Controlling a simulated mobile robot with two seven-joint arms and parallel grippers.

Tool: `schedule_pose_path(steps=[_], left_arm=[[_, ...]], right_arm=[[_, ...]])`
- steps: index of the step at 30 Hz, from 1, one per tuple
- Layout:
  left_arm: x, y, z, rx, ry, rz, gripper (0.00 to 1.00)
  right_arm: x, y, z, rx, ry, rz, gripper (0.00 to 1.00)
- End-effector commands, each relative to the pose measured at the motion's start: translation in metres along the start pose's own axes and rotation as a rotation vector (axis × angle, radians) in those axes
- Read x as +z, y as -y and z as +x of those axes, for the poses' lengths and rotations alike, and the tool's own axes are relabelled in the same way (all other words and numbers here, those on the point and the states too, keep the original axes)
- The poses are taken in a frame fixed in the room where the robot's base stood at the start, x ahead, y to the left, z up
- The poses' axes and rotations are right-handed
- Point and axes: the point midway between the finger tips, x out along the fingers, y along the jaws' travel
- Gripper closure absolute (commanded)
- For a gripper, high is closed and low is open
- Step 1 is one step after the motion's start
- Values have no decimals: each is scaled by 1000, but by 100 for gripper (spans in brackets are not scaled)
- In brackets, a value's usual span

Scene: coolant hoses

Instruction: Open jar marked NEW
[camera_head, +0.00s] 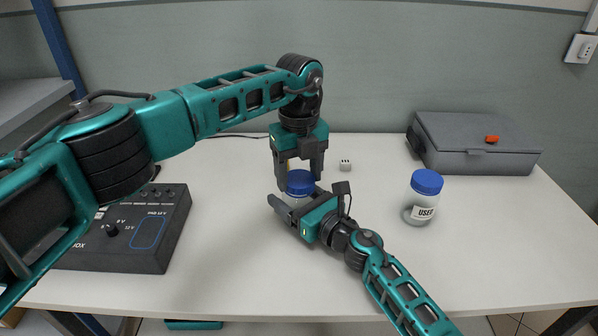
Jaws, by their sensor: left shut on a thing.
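A clear jar (297,200) with a blue lid (300,182) stands near the middle of the white table; its label is hidden. My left gripper (300,176) points straight down from above, shut on the blue lid with a finger on each side. My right gripper (283,206) comes from the lower right, low beside the jar body. One dark finger shows in front of the jar; the other is hidden, so its grip is unclear. A second clear jar (407,213) with a blue lid and a label reading USED stands upright to the right, apart from both grippers.
A dark control box (115,255) with a knob sits at the left of the table (235,275). A small white cube (345,165) lies behind the held jar. The front right is clear.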

Motion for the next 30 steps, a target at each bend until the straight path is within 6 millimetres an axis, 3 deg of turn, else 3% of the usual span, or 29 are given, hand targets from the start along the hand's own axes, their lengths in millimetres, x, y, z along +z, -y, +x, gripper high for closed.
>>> schedule_pose_path(steps=[12,18,30], left_arm=[[-1,0,0,2,0,-788,71],[-1,0,-1,2,0,-1082,71],[-1,1,-1,2,0,-1142,71]], right_arm=[[-1,1,0,-2,-2,0,100],[-1,1,0,-2,-2,0,100],[-1,0,0,-2,-2,-1,100]])
